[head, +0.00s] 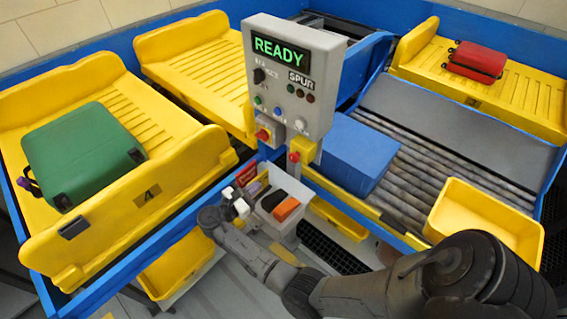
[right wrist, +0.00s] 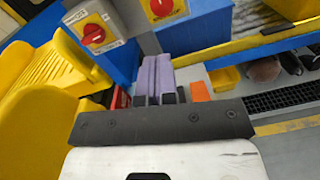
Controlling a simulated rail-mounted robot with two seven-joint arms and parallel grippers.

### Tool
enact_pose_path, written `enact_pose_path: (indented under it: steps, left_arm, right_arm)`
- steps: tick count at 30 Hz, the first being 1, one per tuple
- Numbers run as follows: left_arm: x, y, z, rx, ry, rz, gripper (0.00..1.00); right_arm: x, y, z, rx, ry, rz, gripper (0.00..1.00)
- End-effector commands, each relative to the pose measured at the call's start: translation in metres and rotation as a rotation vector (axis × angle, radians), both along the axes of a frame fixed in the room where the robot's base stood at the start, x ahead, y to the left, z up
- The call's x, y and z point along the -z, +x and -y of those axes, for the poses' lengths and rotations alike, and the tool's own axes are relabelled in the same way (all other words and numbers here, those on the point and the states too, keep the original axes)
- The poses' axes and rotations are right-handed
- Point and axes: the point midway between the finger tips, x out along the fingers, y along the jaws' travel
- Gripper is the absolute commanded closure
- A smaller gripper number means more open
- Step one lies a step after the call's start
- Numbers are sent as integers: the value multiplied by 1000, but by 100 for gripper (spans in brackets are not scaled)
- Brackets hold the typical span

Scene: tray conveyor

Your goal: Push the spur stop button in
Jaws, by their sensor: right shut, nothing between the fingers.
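The grey control box (head: 290,75) stands in the middle of the head view, with a lit READY display and a SPUR label. Below it are a red knob (head: 263,134) on a pale plate and a red button (head: 294,157) on a yellow box. In the right wrist view, the red knob (right wrist: 93,36) and the red control on the yellow box (right wrist: 161,8) are at the top. Which one is the spur stop cannot be read. My right gripper (head: 236,200) is shut and empty, below and left of both, apart from them. Its fingers (right wrist: 157,70) lie together. My left gripper is out of view.
A grey bin (head: 283,227) with a black and an orange item is close to the right gripper. A blue tote (head: 353,152) is on the rollers. A green suitcase (head: 82,155) lies in a yellow tray at left; a red suitcase (head: 476,61) lies at far right.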

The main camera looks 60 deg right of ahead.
Motion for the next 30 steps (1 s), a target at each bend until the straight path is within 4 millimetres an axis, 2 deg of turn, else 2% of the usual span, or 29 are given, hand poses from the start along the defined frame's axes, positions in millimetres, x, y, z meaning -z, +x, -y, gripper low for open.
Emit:
enact_pose_path:
  steps: [8, 22, 26, 30]
  left_arm:
    - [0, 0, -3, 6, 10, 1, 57]
    - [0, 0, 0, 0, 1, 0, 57]
    - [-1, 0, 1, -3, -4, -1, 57]
    - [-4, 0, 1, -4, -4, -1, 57]
  right_arm:
    - [0, 0, 0, 1, 38, -160, 100]
    - [0, -1, 2, 1, 42, -174, 100]
    - [0, -3, 12, 2, 41, -173, 100]
    - [0, -8, 33, 3, 42, -173, 100]
